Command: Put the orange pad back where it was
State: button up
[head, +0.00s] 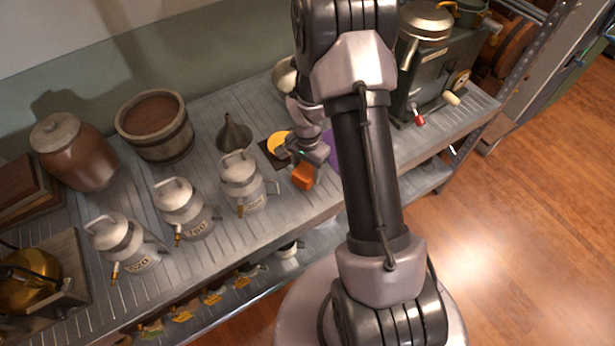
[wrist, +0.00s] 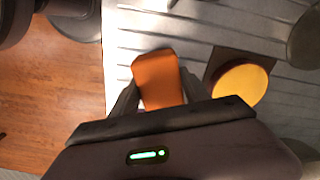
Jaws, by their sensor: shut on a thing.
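The orange pad (head: 304,177) is a small rounded orange block near the front edge of the shelf top in the head view. It also shows in the wrist view (wrist: 157,80), between the two dark fingers. My gripper (head: 313,160) is shut on the orange pad; its fingers grip the pad's sides in the wrist view (wrist: 155,98). I cannot tell whether the pad touches the shelf top or is a little above it. A yellow disc (wrist: 239,86) on a dark square (wrist: 226,57) lies to the right of the pad in the wrist view.
White canisters with spouts (head: 242,184) stand left of my gripper. A grey funnel (head: 234,135) and a brown tub (head: 154,127) are behind them. A purple thing (head: 329,146) is partly hidden by my arm. A dark machine (head: 437,70) stands right. The metal shelf top (head: 330,203) ends close by.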

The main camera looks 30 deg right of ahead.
notch_tip(320, 180, down, 3)
jog(key=shift+r+b, duration=0.1)
jog(key=shift+b, duration=0.3)
jog(key=shift+r, duration=0.15)
jog(key=shift+c, duration=0.6)
jog(key=shift+f, duration=0.2)
jog(key=o, duration=1.3)
jog(key=shift+r, duration=0.1)
